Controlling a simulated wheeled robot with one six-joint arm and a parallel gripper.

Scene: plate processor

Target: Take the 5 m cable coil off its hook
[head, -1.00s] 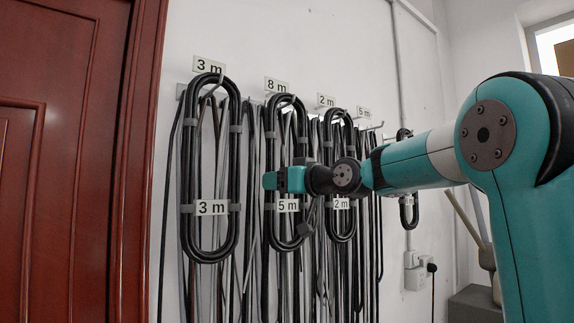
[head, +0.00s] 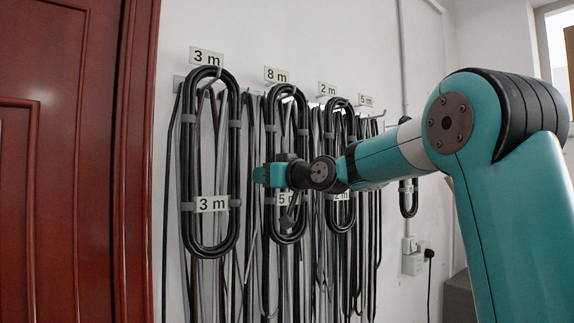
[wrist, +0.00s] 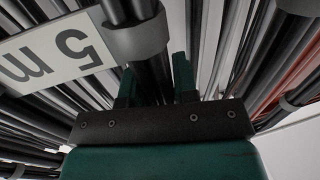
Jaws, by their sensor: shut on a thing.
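The 5 m cable coil (head: 270,222) is a long black loop with grey clips and a white "5 m" tag. It hangs on the hook under the "8 m" wall label (head: 276,74). My gripper (head: 268,176) is at the coil's lower half, just above its tag. In the wrist view the teal fingers (wrist: 156,82) are shut around the black cable strands (wrist: 151,75) beside a grey clip, with the "5 m" tag (wrist: 55,55) at upper left. My gripper hides part of the coil in the head view.
A 3 m coil (head: 187,160) hangs to the left and a 2 m coil (head: 352,150) closely to the right. Loose cables hang between and behind them. A red door (head: 75,150) is at far left; a wall socket (head: 413,263) is at lower right.

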